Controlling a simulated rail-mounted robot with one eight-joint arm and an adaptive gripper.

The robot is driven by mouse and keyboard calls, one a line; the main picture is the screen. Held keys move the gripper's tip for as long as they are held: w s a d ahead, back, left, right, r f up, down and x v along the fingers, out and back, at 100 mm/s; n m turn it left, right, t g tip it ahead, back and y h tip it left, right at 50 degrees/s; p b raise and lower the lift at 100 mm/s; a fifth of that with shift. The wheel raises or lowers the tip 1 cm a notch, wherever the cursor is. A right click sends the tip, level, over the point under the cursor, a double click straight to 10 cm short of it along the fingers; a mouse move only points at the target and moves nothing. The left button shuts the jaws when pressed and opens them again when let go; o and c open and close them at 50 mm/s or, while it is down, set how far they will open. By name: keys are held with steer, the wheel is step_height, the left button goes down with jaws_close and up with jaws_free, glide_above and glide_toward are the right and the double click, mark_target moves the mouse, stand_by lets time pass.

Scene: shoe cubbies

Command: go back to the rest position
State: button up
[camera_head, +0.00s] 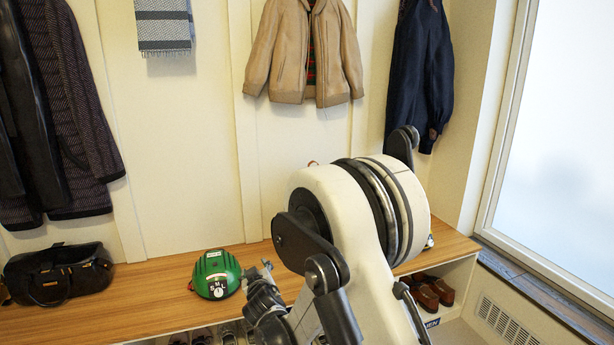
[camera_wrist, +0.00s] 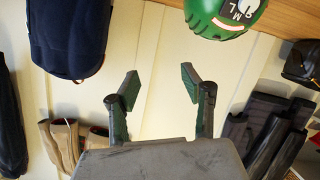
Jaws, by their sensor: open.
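My gripper (camera_wrist: 160,82) is open in the wrist view. Its two dark green fingers stand apart with only cream wall between them, and it holds nothing. In the head view my gripper (camera_head: 262,278) shows partly, low in the middle, just right of the green helmet (camera_head: 215,275) on the bench. My large white arm joint hides part of the bench and wall behind it. The wrist view is upside down, with the helmet (camera_wrist: 225,14) at its top edge, apart from the fingers.
A wooden bench (camera_head: 160,290) holds a black bag (camera_head: 58,273) at left. Brown shoes (camera_head: 432,292) sit in a cubby. Dark coats (camera_head: 50,110), a scarf (camera_head: 164,25), a tan jacket (camera_head: 303,50) and a navy jacket (camera_head: 420,70) hang above. The wrist view adds a navy backpack (camera_wrist: 68,35).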

steer(key=s+d+r+m+g+h, duration=0.2)
steer(key=s+d+r, duration=0.4)
steer(key=d+r, duration=0.45)
steer(key=s+d+r+m+g+h, duration=0.15)
steer(key=s+d+r, duration=0.5)
steer(key=d, duration=0.75)
steer(key=s+d+m+g, duration=0.1)
steer(key=s+d, duration=0.3)
steer(key=s, duration=0.6)
steer(key=s+d+m+g, duration=0.15)
steer(key=s+d, duration=0.25)
steer(key=s, duration=0.5)
steer(key=s+d+m+g, duration=0.15)
steer(key=s+d, duration=0.25)
steer(key=s, duration=0.6)
step_height(320, 180, up, 17)
steer(key=p, duration=1.8)
steer(key=shift+w+a+r+t, duration=0.2)
steer(key=shift+w+a+t, duration=0.05)
steer(key=shift+t, duration=0.1)
steer(key=shift+h, duration=0.25)
